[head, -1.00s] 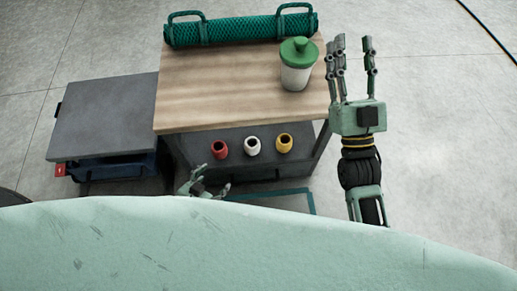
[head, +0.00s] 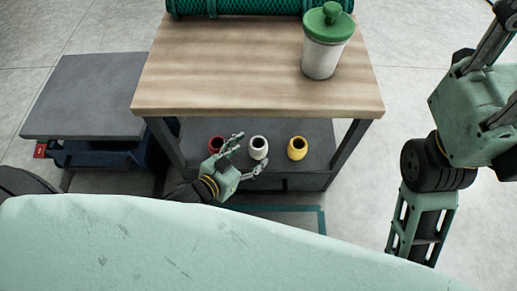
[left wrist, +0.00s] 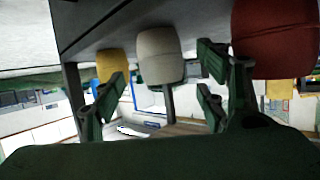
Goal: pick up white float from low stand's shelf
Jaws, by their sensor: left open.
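The white float (head: 258,148) stands upright on the low shelf (head: 318,140) under the wooden top, between the red float (head: 217,146) and the yellow float (head: 297,148). My left gripper (head: 247,154) is open at the shelf's front, its fingers on either side of the white float's near part. In the left wrist view, the picture is upside down and the white float (left wrist: 160,55) hangs between the two spread fingers, with no clear contact. The red float (left wrist: 275,38) is close beside one finger.
The wooden top (head: 255,70) overhangs the shelf and carries a green-lidded white jar (head: 325,45) and a green net roll (head: 255,8). A grey-topped low table (head: 85,95) stands at left. Legs flank the shelf opening.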

